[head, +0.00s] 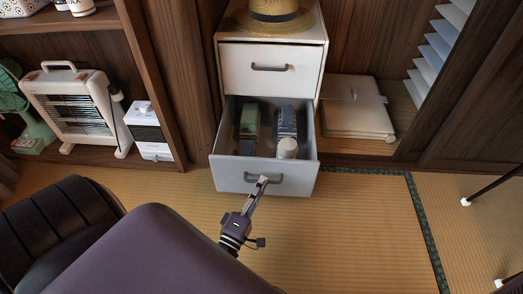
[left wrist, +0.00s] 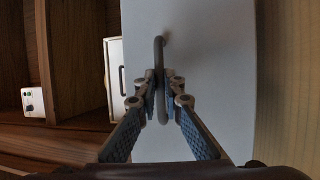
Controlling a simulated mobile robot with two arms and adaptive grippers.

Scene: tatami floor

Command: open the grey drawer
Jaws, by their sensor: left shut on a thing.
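The grey drawer (head: 229,178) is the lower drawer of a small white cabinet (head: 322,60). It stands pulled out, with its inside showing. In the drawer lie a green item (head: 249,122), a dark blue patterned item (head: 287,121) and a white-topped item (head: 287,147). My left gripper (head: 263,179) is at the drawer's dark handle (head: 279,181). In the left wrist view, the left gripper (left wrist: 162,83) is shut on the handle (left wrist: 159,48), which runs between its fingers. The grey drawer front (left wrist: 215,75) fills the middle there. My right gripper is not in view.
The upper white drawer (head: 268,82) is shut, and a straw hat (head: 270,15) lies on the cabinet top. A heater (head: 75,105) and a white box (head: 150,132) stand on the left shelf. Flat beige cases (head: 353,108) lie to the right. Tatami (head: 360,230) right of the drawer is clear.

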